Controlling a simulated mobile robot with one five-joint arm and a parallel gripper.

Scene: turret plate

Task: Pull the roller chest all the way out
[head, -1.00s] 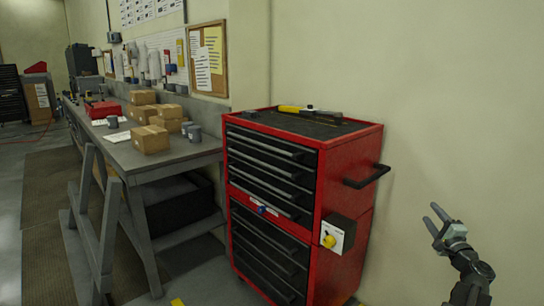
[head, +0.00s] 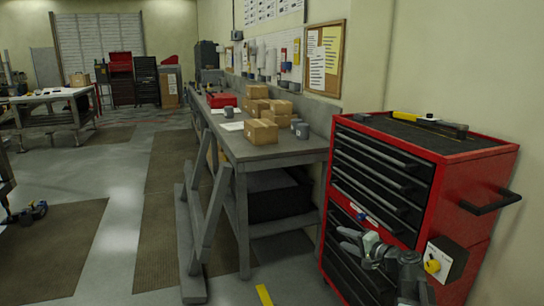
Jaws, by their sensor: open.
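The red roller chest (head: 482,172) with black drawers stands upright at the right of the head view, beside the end of the workbench. It has a black side handle (head: 490,202) and a dark box with a yellow knob (head: 433,266) on its right side. My gripper (head: 350,240) is open and empty, in front of the chest's lower drawers in the picture. I cannot tell how far it is from the chest. My arm hides part of the chest's lower front.
A grey workbench (head: 290,158) with cardboard boxes (head: 262,132) stands left of the chest. A slanted grey frame (head: 207,225) stands before it. A yellow floor strip (head: 264,295) lies near the chest. The grey floor to the left (head: 122,215) is open, with dark mats (head: 55,245).

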